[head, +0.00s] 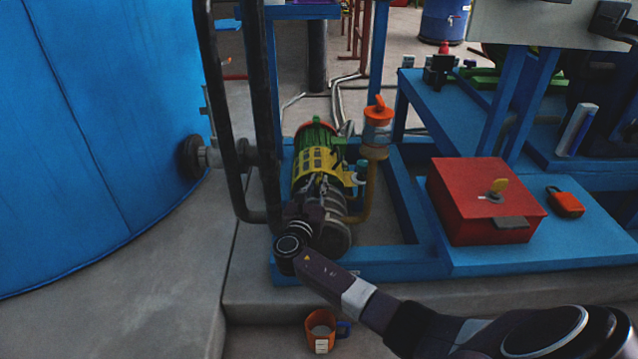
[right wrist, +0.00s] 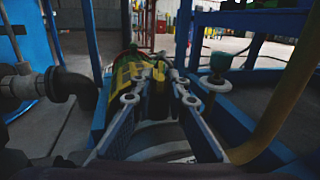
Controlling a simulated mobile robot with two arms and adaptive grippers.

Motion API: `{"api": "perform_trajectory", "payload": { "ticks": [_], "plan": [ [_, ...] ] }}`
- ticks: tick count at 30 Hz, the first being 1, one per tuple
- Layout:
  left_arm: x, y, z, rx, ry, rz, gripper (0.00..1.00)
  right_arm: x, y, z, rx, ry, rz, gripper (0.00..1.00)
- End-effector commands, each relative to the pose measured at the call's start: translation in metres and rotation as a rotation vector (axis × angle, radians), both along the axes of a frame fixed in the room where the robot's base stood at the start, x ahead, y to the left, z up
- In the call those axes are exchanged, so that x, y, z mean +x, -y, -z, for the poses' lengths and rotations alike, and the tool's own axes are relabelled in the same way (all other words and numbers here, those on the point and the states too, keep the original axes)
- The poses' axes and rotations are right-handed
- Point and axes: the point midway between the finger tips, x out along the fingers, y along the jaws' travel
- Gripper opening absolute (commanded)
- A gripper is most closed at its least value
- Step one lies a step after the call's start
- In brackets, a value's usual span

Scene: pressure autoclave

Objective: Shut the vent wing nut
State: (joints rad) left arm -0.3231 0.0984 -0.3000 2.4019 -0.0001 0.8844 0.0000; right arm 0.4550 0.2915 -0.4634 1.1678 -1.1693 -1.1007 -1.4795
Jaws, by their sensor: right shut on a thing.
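A green and yellow ribbed pressure vessel (head: 312,150) lies on the blue frame in the middle of the head view. My right gripper (head: 328,184) is at its near end, with the arm coming in from the lower right. In the right wrist view, the fingers of the right gripper (right wrist: 158,92) are closed around a small upright yellow piece (right wrist: 159,77), which looks like the vent wing nut. The gripper hides the wing nut in the head view, and its exact turn cannot be told. My left gripper is not in view.
An orange-topped valve (head: 378,112) on a curved pipe stands just right of the vessel. A large blue tank (head: 90,130) and black pipes (head: 232,130) are on the left. A red box (head: 475,200) sits on the right ledge. An orange mug (head: 320,330) stands below.

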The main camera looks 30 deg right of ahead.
Motion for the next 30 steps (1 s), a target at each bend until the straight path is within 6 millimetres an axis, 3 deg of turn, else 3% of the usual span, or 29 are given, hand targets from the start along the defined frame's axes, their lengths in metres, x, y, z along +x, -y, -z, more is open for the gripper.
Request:
{"api": "perform_trajectory", "payload": {
  "ticks": [22,23,24,27,30],
  "plan": [
    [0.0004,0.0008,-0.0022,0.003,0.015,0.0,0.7,0.0011,-0.0009,0.0008,0.001,0.0,0.103,0.0],
    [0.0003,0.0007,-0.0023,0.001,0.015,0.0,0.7,0.0011,-0.0009,0.0008,0.001,0.0,0.103,0.15],
    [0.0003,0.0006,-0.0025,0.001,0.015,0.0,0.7,0.0011,-0.0009,0.0008,0.001,0.0,0.102,0.2],
    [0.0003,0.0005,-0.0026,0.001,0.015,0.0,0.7,0.0012,-0.001,0.0007,0.001,0.0,0.102,0.31],
    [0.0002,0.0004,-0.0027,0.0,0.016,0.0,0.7,0.0012,-0.0009,0.0005,0.001,0.0,0.102,0.32]
  ]
}}
